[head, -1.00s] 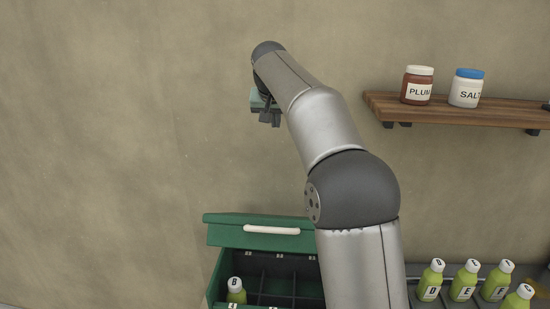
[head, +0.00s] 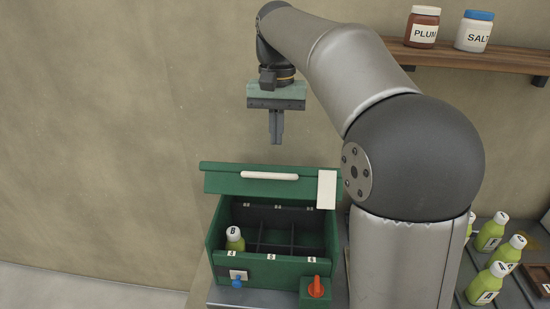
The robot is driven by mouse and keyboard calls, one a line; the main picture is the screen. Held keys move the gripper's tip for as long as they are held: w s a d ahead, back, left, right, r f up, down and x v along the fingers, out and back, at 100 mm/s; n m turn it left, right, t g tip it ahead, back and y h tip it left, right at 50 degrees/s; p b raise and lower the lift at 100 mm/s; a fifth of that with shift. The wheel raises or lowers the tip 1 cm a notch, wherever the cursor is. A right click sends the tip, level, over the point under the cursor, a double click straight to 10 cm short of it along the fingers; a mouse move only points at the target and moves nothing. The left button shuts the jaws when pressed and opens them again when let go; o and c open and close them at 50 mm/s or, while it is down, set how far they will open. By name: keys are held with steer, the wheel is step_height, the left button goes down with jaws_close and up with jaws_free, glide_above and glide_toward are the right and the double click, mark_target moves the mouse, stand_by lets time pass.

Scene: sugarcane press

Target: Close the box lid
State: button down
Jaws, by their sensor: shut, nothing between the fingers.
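The green box (head: 214,236) stands low in the middle of the head view. Its green lid (head: 225,183) is raised and open at the back, with a white handle (head: 269,176) along it. One green bottle (head: 235,239) marked with a letter stands in a left compartment; the other compartments that show look empty. My gripper (head: 276,140) points down above and behind the lid's top edge in the picture, apart from it. Its fingers are shut with nothing between them.
A wooden shelf (head: 470,58) with a plum jar (head: 423,27) and a salt jar (head: 474,31) is at upper right. Several green bottles (head: 491,232) stand at lower right. A red knob (head: 317,287) and a blue knob (head: 237,283) are at the box front. The left wall area is clear.

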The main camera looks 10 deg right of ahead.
steer(key=shift+s+a+f, duration=0.25)
steer(key=shift+s+f, duration=0.55)
steer(key=shift+f, duration=0.25)
steer(key=shift+s+a+f, duration=0.2)
steer(key=shift+s+f, duration=0.55)
steer(key=shift+f, duration=0.3)
